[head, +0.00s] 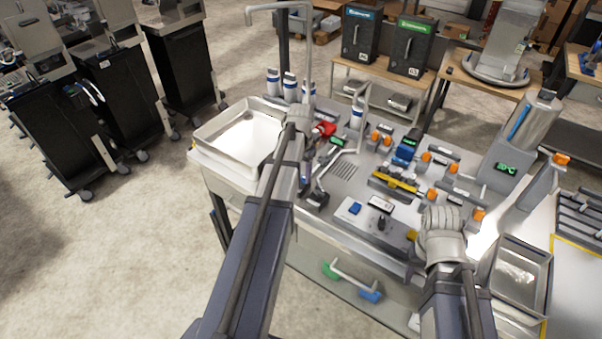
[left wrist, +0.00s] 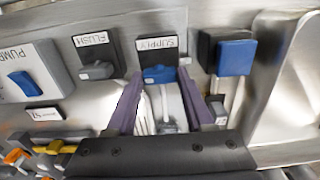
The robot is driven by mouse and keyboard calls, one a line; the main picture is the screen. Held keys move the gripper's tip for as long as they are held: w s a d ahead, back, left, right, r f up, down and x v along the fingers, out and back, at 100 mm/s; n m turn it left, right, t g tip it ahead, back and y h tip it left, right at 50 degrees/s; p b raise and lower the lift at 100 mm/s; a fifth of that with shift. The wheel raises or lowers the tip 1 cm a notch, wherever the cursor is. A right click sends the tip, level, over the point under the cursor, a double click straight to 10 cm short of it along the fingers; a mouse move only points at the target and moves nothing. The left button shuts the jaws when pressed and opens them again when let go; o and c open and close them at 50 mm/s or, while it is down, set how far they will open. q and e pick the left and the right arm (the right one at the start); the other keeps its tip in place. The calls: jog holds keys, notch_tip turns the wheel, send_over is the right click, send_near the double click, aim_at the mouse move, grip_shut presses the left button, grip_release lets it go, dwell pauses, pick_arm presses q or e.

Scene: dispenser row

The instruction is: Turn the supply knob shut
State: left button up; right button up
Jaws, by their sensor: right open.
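The supply knob (left wrist: 159,74) shows in the left wrist view as a blue piece just below the SUPPLY label (left wrist: 157,44). My left gripper (left wrist: 160,80) is open, with its two purple fingers one on each side of the knob; I cannot tell whether they touch it. In the head view my left gripper (head: 305,172) is over the left part of the station, and my forearm and wrist hide much of that spot; I cannot make out the knob there. My right gripper (head: 441,218) is open and empty above the front right of the station.
In the left wrist view a grey FLUSH knob (left wrist: 97,70), a PUMP switch (left wrist: 25,84) and a blue block (left wrist: 236,57) sit close by. In the head view a metal sink (head: 240,138) is at left, a tray (head: 520,275) at right, and orange-capped fittings (head: 427,156) between.

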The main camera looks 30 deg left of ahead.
aim_at(301, 176)
pick_arm(q)
jog(key=o, duration=0.4)
jog(key=shift+o, duration=0.2)
jog(key=shift+r, duration=0.1)
notch_tip(301, 176, up, 8)
jog(key=p, duration=0.8)
jog(key=shift+f, duration=0.2)
jog(key=shift+d, duration=0.1)
jog(key=shift+m, duration=0.7)
jog(key=s+d+f+b, duration=0.1)
jog(key=d, duration=0.4)
jog(key=s+d+f+b, duration=0.1)
jog(key=s+d, duration=0.1)
jog(key=d, duration=0.3)
jog(key=s+d+f+b, duration=0.1)
jog(key=d, duration=0.4)
jog(key=shift+s, duration=0.4)
jog(key=s+d+f+m+y+b, duration=0.1)
jog(key=s+d+f+b, duration=0.1)
jog(key=s+d, duration=0.9)
jog(key=d+b, duration=0.1)
jog(key=d, duration=0.3)
jog(key=shift+s+d+f, duration=0.15)
jog(key=shift+s+f, duration=0.2)
jog(key=shift+f, duration=0.05)
